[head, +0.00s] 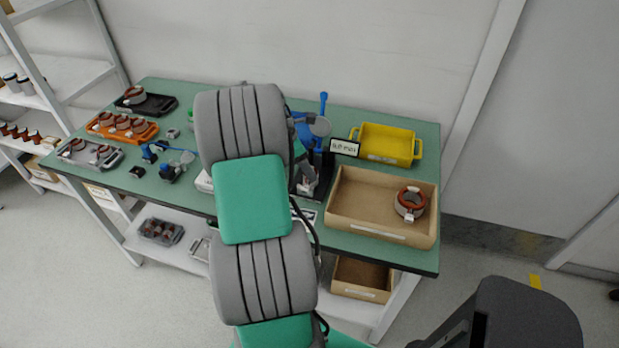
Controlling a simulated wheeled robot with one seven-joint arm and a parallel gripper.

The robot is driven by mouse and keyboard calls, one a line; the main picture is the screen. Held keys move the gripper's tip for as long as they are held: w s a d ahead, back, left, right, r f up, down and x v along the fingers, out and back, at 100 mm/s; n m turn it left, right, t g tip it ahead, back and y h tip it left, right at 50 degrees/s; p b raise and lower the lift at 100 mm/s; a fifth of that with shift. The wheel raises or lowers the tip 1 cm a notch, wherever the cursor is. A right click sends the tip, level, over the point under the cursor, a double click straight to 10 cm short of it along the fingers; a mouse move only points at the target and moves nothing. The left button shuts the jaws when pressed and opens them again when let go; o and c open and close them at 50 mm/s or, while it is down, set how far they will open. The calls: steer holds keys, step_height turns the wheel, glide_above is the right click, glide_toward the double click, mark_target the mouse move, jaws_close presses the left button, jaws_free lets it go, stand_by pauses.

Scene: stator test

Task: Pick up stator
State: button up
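One stator (410,203), a red-brown ring with a grey core and a white tag, lies in the right part of the open cardboard box (365,228) at the table's right end. Several more stators (122,121) sit in the orange tray (150,134) at the left. One stator (134,95) is in the black tray (165,106). Two stators (101,152) are in the grey tray (75,161). My arm's grey and green links cross the middle of the view. I cannot make out my gripper; the links hide the area behind them.
An empty yellow bin (387,144) is at the back right. Small blue tools (170,168) lie left of my arm. Shelves (60,75) stand at far left.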

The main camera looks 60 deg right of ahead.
steer(key=x, duration=0.3)
jaws_close()
stand_by(0.7)
